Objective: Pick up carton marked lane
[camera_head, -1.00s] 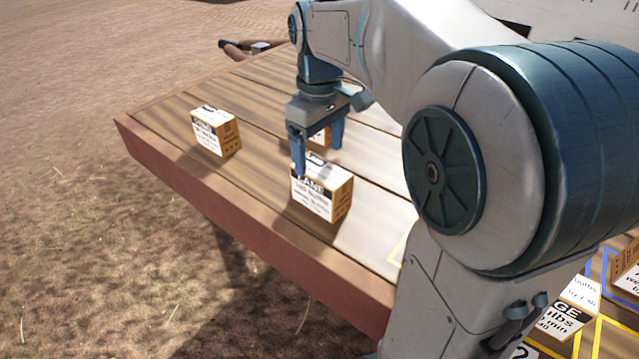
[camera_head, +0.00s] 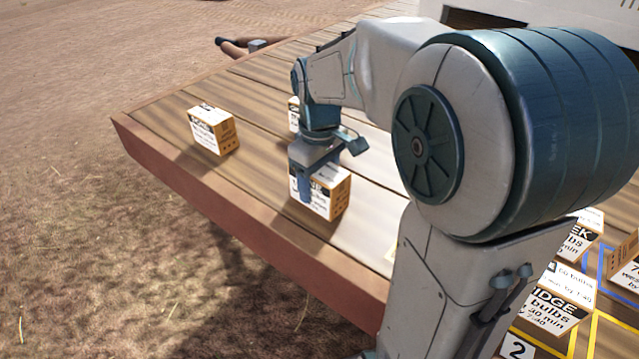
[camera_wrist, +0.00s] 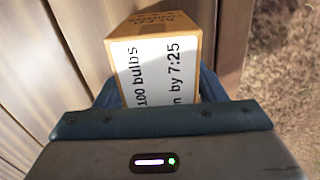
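A cardboard carton (camera_head: 322,194) with a white, black-banded label stands on the wooden deck near its front edge. Its name is partly hidden by my gripper, so I cannot read it in full. In the wrist view the carton (camera_wrist: 162,60) shows "100 bulbs" and "by 7:25". My gripper (camera_head: 316,180) is down over this carton, with one blue finger in front of its labelled face. In the wrist view the fingers flank the carton on both sides. They look open around it; contact is not clear. The carton rests on the deck.
Another labelled carton (camera_head: 213,131) stands to the left on the deck (camera_head: 262,108). A further carton (camera_head: 293,114) is partly hidden behind my arm. Several cartons, one ending in "IDGE" (camera_head: 555,300), stand at lower right among yellow and blue lines. The deck's front edge is close.

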